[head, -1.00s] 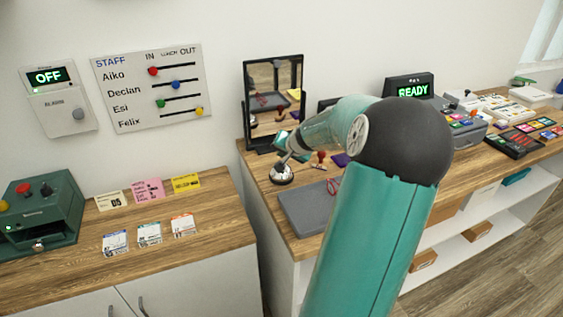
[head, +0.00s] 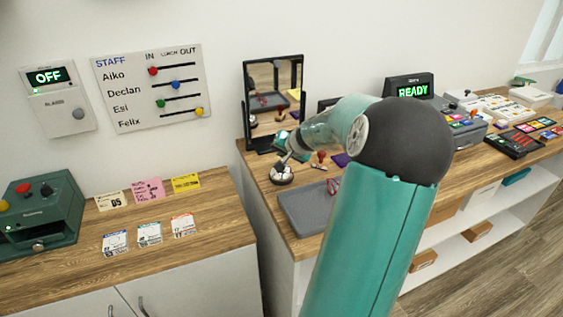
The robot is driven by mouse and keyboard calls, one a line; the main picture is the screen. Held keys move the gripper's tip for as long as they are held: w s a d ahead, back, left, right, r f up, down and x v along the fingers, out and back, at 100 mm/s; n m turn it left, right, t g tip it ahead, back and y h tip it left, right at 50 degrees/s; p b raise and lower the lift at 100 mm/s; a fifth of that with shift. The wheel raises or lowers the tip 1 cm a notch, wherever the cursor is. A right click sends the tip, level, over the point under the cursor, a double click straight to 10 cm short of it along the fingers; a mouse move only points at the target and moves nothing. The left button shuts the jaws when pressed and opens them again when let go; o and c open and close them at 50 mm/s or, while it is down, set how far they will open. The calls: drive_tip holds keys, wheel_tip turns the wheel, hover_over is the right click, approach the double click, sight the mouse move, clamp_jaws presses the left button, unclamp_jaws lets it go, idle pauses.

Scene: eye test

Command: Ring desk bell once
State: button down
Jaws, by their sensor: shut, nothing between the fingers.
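The desk bell (head: 281,178), a small silver dome on a dark base, stands on the wooden counter in front of the mirror. My gripper (head: 284,163) is shut and empty, pointing down right over the bell's top. The fingertips overlap the top of the bell in the picture. I cannot tell whether they touch it or hover just above.
A black-framed mirror (head: 273,90) stands close behind the bell. A grey tray (head: 299,212) lies in front of it, and a red stamp (head: 320,158) stands to its right. A lower cabinet top with cards (head: 150,233) is at left.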

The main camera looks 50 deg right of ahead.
drive_tip(key=shift+f, duration=0.15)
drive_tip(key=shift+f, duration=0.3)
drive_tip(key=shift+f, duration=0.45)
idle(0.9)
drive_tip(key=shift+r, duration=0.9)
wheel_tip(320, 180, up, 5)
idle(0.6)
idle(0.8)
